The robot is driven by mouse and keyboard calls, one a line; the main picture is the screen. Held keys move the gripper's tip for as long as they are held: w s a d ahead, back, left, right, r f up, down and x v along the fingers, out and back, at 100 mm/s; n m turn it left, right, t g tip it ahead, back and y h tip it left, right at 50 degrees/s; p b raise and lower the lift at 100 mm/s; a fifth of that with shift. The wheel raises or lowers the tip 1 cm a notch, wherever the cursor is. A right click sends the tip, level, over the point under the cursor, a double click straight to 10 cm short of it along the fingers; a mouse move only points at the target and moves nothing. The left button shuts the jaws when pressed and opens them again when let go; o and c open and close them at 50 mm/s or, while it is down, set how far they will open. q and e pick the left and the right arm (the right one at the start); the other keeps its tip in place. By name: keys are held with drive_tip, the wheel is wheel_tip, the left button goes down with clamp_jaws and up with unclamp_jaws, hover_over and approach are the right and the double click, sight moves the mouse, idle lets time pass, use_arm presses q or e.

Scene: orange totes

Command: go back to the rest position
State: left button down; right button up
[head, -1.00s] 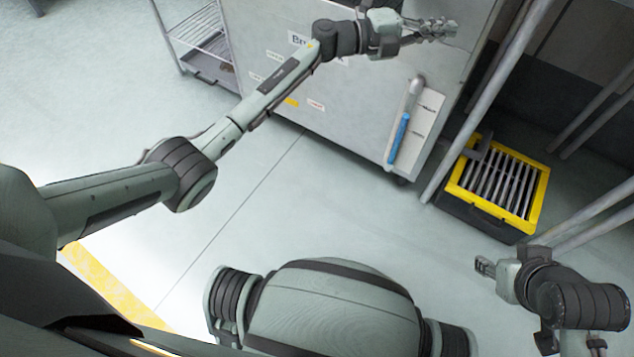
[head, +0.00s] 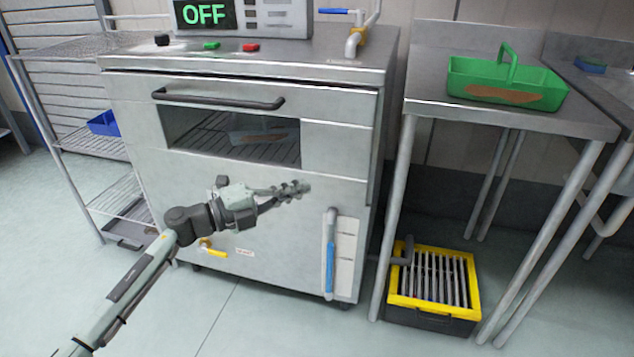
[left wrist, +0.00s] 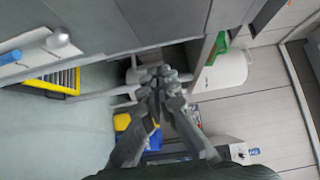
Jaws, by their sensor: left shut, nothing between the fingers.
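My left gripper (head: 294,189) is in front of the steel oven's lower front, below the oven door window. Its fingers are shut and hold nothing. In the left wrist view the fingers (left wrist: 160,77) are together, pointing away from the camera. My left arm comes in from the lower left of the head view. My right gripper is not in the head view now.
The steel oven (head: 330,190) has a closed door with a dark handle (head: 218,101) and a display reading OFF (head: 205,14). A green caddy (head: 505,85) stands on the right table. A yellow-rimmed grate box (head: 433,285) sits on the floor. A wire rack (head: 115,190) stands left.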

use_arm(q)
drive_tip(key=a+f+n+t+y+p, duration=0.1)
drive_tip(key=a+n+t+y+p, duration=0.1)
drive_tip(key=a+n+t+y, duration=0.65)
drive_tip(key=s+a+f+n+g+y, duration=0.1)
drive_tip(key=s+a+f+n+y, duration=0.25)
drive_tip(key=a+f+n, duration=0.3)
drive_tip(key=s+a+f+n+g+y, duration=0.1)
drive_tip(key=s+a+f+n+y, duration=0.2)
drive_tip(key=a+f+n+y, duration=0.4)
drive_tip(key=s+a+f+n+g+p, duration=0.1)
drive_tip(key=s+f+n+g, duration=0.2)
drive_tip(key=s, duration=1.1)
drive_tip(key=s+a+f+n+g+h+p, duration=0.1)
drive_tip(key=s+f+n+g, duration=0.3)
drive_tip(key=s+f+g, duration=0.4)
drive_tip(key=s+a+f, duration=0.1)
drive_tip(key=s, duration=0.5)
drive_tip(key=shift+a+g+h, duration=0.15)
drive_tip(key=shift+g+h, duration=0.15)
drive_tip(key=shift+g, duration=0.05)
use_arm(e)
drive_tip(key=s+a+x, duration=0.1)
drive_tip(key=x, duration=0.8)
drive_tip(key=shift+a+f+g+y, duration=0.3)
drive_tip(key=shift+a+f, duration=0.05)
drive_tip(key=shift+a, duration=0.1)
use_arm(q)
drive_tip(key=shift+f, duration=0.1)
